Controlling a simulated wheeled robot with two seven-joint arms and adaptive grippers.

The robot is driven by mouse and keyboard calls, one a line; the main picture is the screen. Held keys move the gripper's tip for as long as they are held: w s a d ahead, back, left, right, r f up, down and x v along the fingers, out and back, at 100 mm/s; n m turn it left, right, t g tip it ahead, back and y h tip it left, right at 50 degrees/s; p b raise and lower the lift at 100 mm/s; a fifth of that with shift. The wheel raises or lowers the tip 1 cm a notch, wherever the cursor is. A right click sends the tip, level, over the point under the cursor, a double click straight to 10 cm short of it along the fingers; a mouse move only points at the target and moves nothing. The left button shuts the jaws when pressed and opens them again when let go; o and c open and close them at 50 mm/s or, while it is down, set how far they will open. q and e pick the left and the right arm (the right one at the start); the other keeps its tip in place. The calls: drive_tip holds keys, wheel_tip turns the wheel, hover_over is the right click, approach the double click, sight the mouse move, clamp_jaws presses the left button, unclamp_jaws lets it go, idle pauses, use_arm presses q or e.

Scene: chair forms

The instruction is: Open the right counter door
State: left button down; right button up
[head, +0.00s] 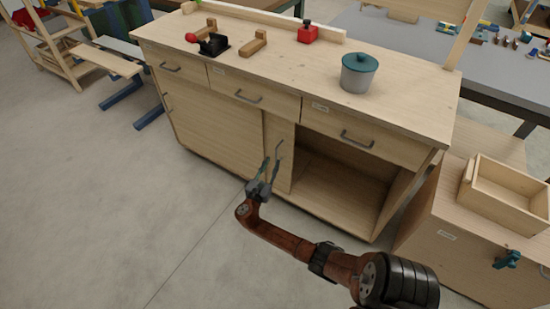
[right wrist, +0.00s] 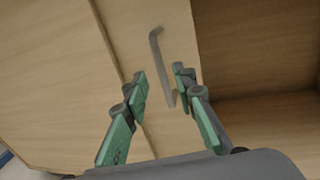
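The wooden counter (head: 225,115) has a row of drawers above a cupboard. Its right compartment (head: 340,185) stands uncovered, with its inside and floor visible. A narrow strip of the right door (head: 283,140) shows just left of that opening, next to the wide left door panel (head: 215,118). A grey bar handle (right wrist: 157,60) is on this strip. My right gripper (head: 265,178) is at the strip, low near the handle. In the right wrist view its green fingers (right wrist: 162,90) are apart, with the handle's lower end between them; contact cannot be told. My left gripper is out of view.
A wooden cabinet with an open tray (head: 508,192) stands close at the right. The floor at left (head: 90,190) is clear.

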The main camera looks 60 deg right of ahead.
drive_tip(key=a, duration=0.6)
drive_tip(key=shift+s, duration=0.35)
